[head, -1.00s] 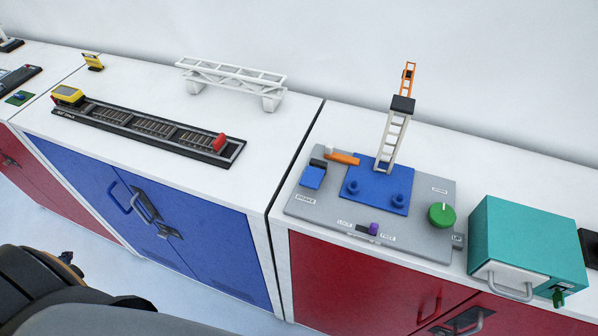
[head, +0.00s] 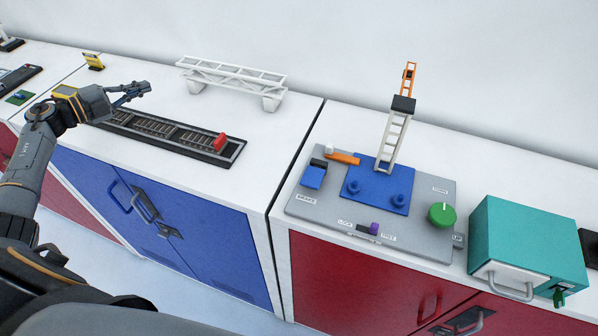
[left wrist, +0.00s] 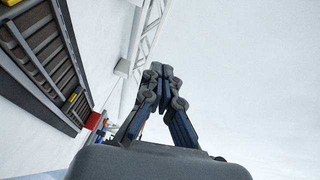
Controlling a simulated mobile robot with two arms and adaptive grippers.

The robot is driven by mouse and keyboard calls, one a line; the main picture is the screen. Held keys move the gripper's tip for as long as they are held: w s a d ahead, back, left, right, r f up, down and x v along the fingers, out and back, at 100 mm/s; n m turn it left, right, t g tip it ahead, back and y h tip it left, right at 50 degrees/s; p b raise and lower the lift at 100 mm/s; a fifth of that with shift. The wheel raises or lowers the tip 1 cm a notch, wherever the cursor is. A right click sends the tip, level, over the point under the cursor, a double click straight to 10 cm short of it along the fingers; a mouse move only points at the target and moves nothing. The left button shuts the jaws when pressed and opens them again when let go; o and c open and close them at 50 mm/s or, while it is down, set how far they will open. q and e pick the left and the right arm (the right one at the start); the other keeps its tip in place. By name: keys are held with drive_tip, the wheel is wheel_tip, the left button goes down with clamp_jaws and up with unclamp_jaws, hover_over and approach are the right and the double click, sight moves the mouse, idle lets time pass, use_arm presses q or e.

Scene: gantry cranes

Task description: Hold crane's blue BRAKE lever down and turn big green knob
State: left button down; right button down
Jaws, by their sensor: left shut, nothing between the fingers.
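The blue BRAKE lever (head: 314,175) sits at the left of the crane's grey base plate (head: 330,214). The big green knob (head: 441,215) is at the plate's right side. The crane's white ladder tower (head: 393,140) with an orange top stands on a blue block (head: 377,192) between them. My left gripper (head: 139,88) is shut and empty, above the track board on the left counter, well left of the crane. Its closed fingers (left wrist: 162,82) also show in the left wrist view. My right gripper is not in view.
A teal box (head: 525,245) with a handle stands right of the crane. A purple slider (head: 374,228) is on the plate's front edge. A white truss bridge (head: 232,75) and a track with a red stop (head: 219,142) are on the left counter. A gap separates the counters.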

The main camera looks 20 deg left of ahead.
use_arm(q)
drive_tip(key=w+d+r+g+h, duration=0.1)
drive_tip(key=d+r+g+h, duration=0.2)
drive_tip(key=d, duration=0.9)
drive_tip(key=d+r+g+h, duration=0.25)
drive_tip(key=d+g, duration=0.25)
drive_tip(key=d, duration=0.8)
drive_tip(key=s+d+n+g+y, duration=0.3)
drive_tip(key=s+d+g, duration=0.4)
drive_tip(key=d, duration=0.7)
drive_tip(key=shift+s+r, duration=0.15)
drive_tip(key=shift+s, duration=0.55)
